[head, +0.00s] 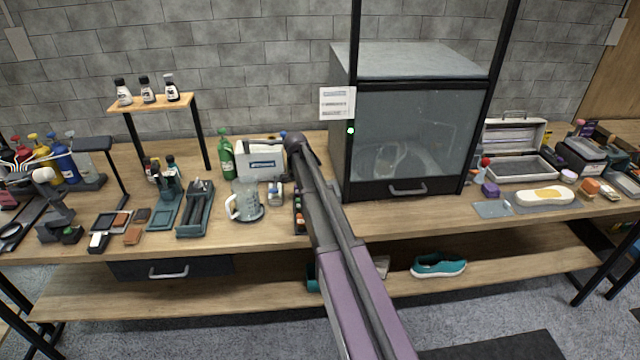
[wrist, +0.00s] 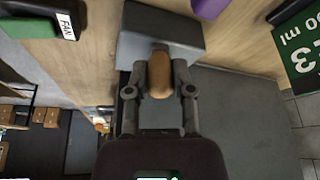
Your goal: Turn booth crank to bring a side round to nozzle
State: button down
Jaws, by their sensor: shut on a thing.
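The booth (head: 408,62) is a grey cabinet with a dark frame and a clear front, standing on the bench right of centre in the head view. A pale rounded shape shows dimly through its front, too unclear to name. In the wrist view, my gripper (wrist: 160,78) is shut on a tan, rounded knob (wrist: 160,70), which looks like the crank's handle. A grey block (wrist: 150,28) lies just beyond the knob. The rest of the crank is hidden or unclear. In the head view my arm hides my gripper and the knob. I cannot make out the nozzle.
A teal shoe (head: 438,266) lies on the lower shelf. The wrist view shows a FAN label (wrist: 67,26) and a green label (wrist: 300,45) nearby.

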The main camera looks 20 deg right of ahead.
jog(key=shift+w+d+m+g, duration=0.15)
jog(key=shift+w+m+g, duration=0.2)
jog(key=shift+m, duration=0.4)
jog(key=shift+w+d+m+g, duration=0.1)
jog(key=shift+w+m+g, duration=0.2)
jog(key=shift+m, duration=0.45)
jog(key=shift+c, duration=2.4)
grip_release()
